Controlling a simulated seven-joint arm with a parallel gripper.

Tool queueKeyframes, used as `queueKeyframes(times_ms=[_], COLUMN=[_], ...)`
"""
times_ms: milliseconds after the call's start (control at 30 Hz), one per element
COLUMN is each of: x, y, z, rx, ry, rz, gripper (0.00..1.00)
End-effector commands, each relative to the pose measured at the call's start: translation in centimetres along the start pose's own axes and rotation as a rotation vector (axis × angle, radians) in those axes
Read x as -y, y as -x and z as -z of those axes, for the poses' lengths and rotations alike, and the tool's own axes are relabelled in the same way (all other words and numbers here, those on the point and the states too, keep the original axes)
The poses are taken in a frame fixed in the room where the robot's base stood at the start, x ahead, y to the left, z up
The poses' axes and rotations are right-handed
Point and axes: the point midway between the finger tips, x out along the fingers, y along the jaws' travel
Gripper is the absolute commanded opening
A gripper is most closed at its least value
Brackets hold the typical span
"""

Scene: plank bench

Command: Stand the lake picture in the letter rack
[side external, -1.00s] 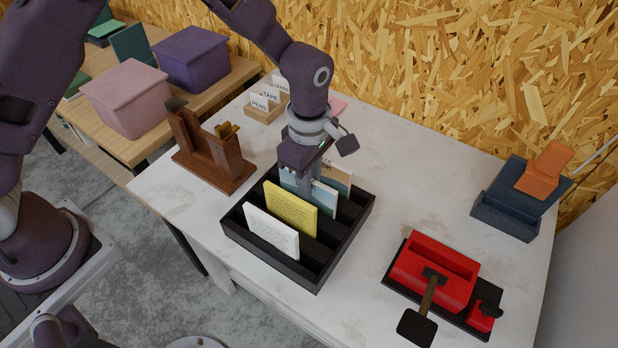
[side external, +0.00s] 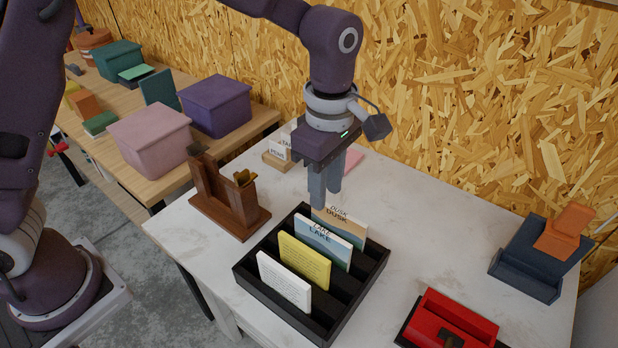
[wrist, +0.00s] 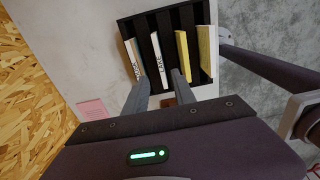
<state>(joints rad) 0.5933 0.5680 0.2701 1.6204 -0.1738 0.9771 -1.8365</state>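The lake picture (side external: 322,245), a pale blue card marked LAKE, stands in a slot of the black slotted rack (side external: 364,295). It stands between a yellow card (side external: 303,263) and the picture marked DUSK (side external: 347,226). A white card (side external: 284,284) is at the near end. In the wrist view the lake picture (wrist: 160,62) appears edge-on, slightly tilted. My gripper (side external: 325,192) hangs above the rack's far side. In the wrist view its fingertips (wrist: 160,90) are apart with nothing between them; the lake picture lies beyond, clear of both.
A brown wooden stand (side external: 228,205) is left of the rack. A red box (side external: 450,320) is at the front right, a navy stand (side external: 530,262) with an orange piece at the far right. A chipboard wall (side external: 480,100) stands behind. White tabletop is clear right of the rack.

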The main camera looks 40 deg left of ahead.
Motion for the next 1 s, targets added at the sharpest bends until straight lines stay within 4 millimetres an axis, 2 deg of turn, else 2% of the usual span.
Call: queueKeyframes(times_ms=[233, 267, 367, 400, 467, 500, 600, 700, 800, 900, 1000], x=[0.1, 0.2, 1.7, 2.9, 5.4, 7.3, 12.7, 17.5, 20.5, 21.9, 22.2], y=[0.6, 1.2, 5.1, 7.2, 9.9, 11.5, 13.7, 13.8, 12.9, 12.2, 11.9], z=[0.3, 0.6, 3.4, 5.0, 7.6, 9.2, 12.7, 15.0, 16.2, 16.6, 16.8], rx=[0.005, 0.013, 0.054, 0.067, 0.072, 0.060, -0.030, -0.173, -0.301, -0.371, -0.389], ry=[-0.013, -0.032, -0.189, -0.292, -0.471, -0.599, -0.925, -1.211, -1.407, -1.508, -1.538], rz=[-0.004, -0.011, -0.062, -0.098, -0.162, -0.210, -0.325, -0.388, -0.398, -0.389, -0.384], gripper=[0.32, 0.32, 0.32, 0.32, 0.32, 0.32, 0.32, 0.32, 0.32, 0.32, 0.32])
